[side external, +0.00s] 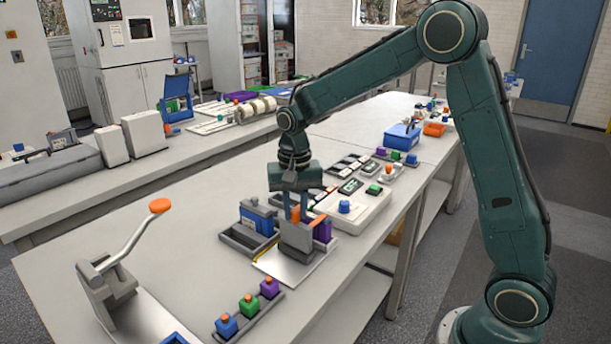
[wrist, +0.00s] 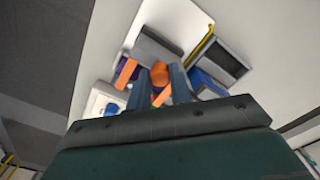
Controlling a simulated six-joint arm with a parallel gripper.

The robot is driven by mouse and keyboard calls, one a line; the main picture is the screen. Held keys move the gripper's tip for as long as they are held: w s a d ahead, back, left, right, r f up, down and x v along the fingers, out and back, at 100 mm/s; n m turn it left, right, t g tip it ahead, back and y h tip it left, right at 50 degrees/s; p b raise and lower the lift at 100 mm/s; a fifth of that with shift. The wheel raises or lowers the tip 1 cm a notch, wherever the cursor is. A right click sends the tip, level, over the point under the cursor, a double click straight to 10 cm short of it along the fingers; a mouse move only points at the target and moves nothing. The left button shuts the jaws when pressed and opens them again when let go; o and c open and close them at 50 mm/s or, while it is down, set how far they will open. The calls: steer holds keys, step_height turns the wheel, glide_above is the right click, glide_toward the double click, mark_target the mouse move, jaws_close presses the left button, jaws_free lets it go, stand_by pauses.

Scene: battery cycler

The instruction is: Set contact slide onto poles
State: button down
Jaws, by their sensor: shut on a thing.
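My gripper (side external: 296,212) points down over a grey block fixture on the bench. Its fingers are shut on an orange knob (wrist: 160,72), apparently the contact slide's handle. In the wrist view, the fingers of my gripper (wrist: 163,82) stand on either side of this knob. The grey block (side external: 297,240) stands on a pale metal plate (side external: 285,268); the block also shows in the wrist view (wrist: 157,46). An orange bar (wrist: 126,73) lies beside the knob, next to a purple part. The poles and the slide's underside are hidden, so I cannot tell whether they touch.
A dark grey tray (side external: 240,240) and a blue battery-like block (side external: 256,220) stand left of the fixture. A rack of blue, green and purple blocks (side external: 248,306) is in front. A lever press (side external: 110,281) stands at the left. Bench between press and tray is clear.

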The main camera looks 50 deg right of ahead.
steer(key=shift+d, duration=0.3)
steer(key=c, duration=1.3)
jaws_free()
steer(key=shift+o, duration=0.2)
steer(key=shift+r, duration=0.15)
step_height(320, 180, up, 14)
steer(key=shift+s, duration=0.1)
